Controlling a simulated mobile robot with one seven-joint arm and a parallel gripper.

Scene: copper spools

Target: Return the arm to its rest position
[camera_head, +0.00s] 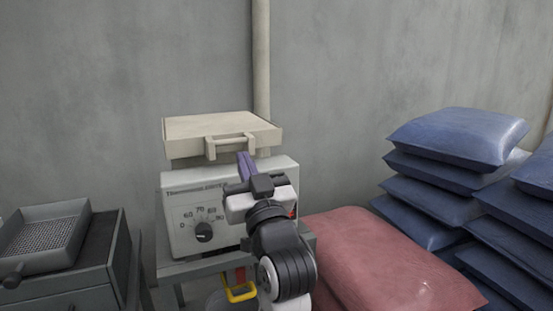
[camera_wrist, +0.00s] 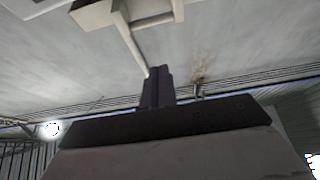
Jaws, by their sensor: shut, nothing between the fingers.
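My gripper (camera_head: 245,163) is raised in front of the white machine with its purple-grey fingers together and nothing between them. In the wrist view the closed fingers (camera_wrist: 159,88) point up, with the beige lid's handle (camera_wrist: 150,22) beyond them. In the head view the gripper's tips are just below the lid's handle (camera_head: 231,145); I cannot tell whether they touch it. My arm reaches up from the bottom of the head view and hides part of the machine's right side.
The white machine (camera_head: 183,213) has a dial and a beige lid (camera_head: 215,127), and stands on a grey stand. A grey cabinet with a mesh tray (camera_head: 50,236) is at left. Red sacks (camera_head: 385,265) and stacked blue sacks (camera_head: 455,137) fill the right. A pipe (camera_head: 261,60) runs up the wall.

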